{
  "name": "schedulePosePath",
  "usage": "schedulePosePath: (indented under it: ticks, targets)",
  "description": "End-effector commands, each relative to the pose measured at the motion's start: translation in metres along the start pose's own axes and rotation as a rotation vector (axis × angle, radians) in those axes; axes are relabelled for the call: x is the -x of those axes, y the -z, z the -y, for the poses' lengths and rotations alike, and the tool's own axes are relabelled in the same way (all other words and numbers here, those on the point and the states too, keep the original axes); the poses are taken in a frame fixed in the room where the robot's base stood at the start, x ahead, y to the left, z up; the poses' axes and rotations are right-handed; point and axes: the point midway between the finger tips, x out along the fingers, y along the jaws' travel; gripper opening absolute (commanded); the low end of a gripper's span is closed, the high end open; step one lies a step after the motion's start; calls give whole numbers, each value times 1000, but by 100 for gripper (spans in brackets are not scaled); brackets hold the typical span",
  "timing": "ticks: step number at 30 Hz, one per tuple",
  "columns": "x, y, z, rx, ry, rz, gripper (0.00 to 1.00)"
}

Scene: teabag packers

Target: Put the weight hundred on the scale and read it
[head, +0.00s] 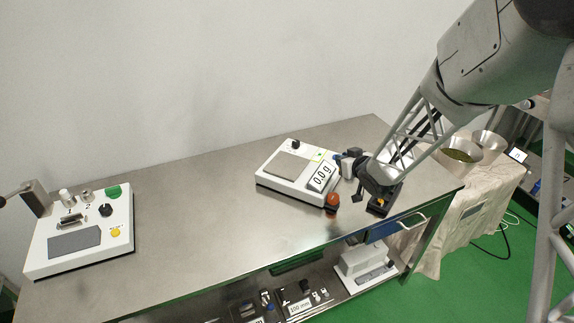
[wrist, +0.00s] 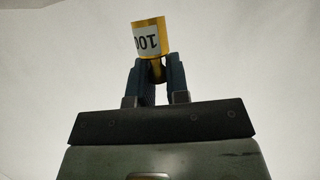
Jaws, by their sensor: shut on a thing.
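The weight hundred (wrist: 150,38) is a yellow cylinder with a white label; the label's digits show upside down in the wrist view. My gripper (wrist: 156,72) is shut on its narrower stem, between two dark fingers. In the head view my gripper (head: 352,170) is just right of the scale, and I cannot make out the weight there. The scale (head: 265,186) is a white box on the steel table. Its grey pan (head: 287,165) is bare. Its display (head: 321,177) reads 0.0 g.
A red-orange knob (head: 332,200) stands at the scale's front corner. A black block with a yellow piece (head: 381,203) lies near the table's right edge. A white control box (head: 80,235) stands at the left. The table's middle (head: 190,205) is clear.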

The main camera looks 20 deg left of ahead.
Motion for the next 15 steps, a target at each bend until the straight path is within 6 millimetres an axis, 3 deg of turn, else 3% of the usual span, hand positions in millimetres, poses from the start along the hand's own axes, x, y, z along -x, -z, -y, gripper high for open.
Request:
schedulePosePath:
  ticks: [15]
  targets:
    - [-8, 4, 100, -29, -70, -2, 0]
